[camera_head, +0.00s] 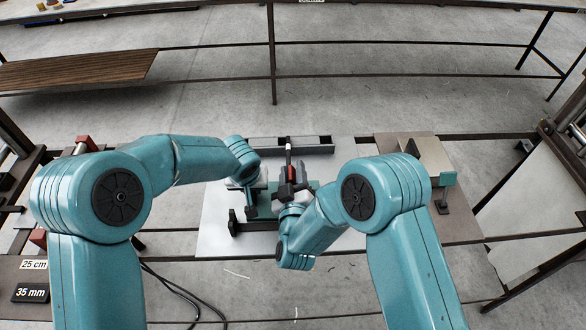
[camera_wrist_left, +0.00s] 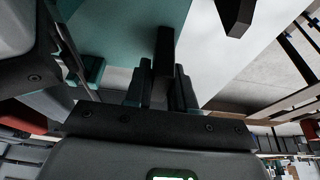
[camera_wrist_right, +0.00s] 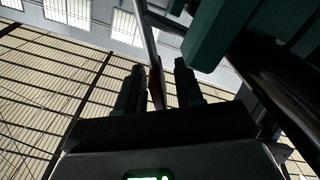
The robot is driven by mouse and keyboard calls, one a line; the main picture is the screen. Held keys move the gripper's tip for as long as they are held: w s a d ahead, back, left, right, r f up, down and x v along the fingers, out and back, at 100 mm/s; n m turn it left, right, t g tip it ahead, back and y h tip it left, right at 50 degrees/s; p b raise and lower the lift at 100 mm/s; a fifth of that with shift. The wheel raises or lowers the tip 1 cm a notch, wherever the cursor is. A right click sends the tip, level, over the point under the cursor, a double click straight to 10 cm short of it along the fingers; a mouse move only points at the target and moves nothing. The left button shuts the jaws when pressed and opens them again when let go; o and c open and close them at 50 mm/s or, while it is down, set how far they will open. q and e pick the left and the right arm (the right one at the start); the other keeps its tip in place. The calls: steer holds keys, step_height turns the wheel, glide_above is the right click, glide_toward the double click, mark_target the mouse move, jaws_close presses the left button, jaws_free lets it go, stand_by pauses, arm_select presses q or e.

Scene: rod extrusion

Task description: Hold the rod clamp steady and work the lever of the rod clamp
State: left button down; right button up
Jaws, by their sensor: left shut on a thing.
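The rod clamp (camera_head: 262,211) stands on a pale plate in the middle of the head view, its teal body partly hidden by my arms. Its lever (camera_head: 289,160) stands up, dark with a red part low down. In the right wrist view the lever (camera_wrist_right: 148,40) is a thin grey rod with a dark red part. My right gripper (camera_head: 292,189) is at the lever's lower end; its fingers (camera_wrist_right: 158,82) stand apart on either side of it. My left gripper (camera_head: 249,189) is shut on a dark bar (camera_wrist_left: 163,50) of the clamp, beside its teal body.
A grey channel-shaped bar (camera_head: 312,147) lies behind the clamp. A tan block (camera_head: 432,155) stands at the right, and a black 35 mm box (camera_head: 30,292) at the lower left. Dark rails cross the frame around the plate (camera_head: 345,152). Cables hang at lower left.

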steer(key=shift+w, duration=0.6)
steer(key=shift+c, duration=0.3)
jaws_close()
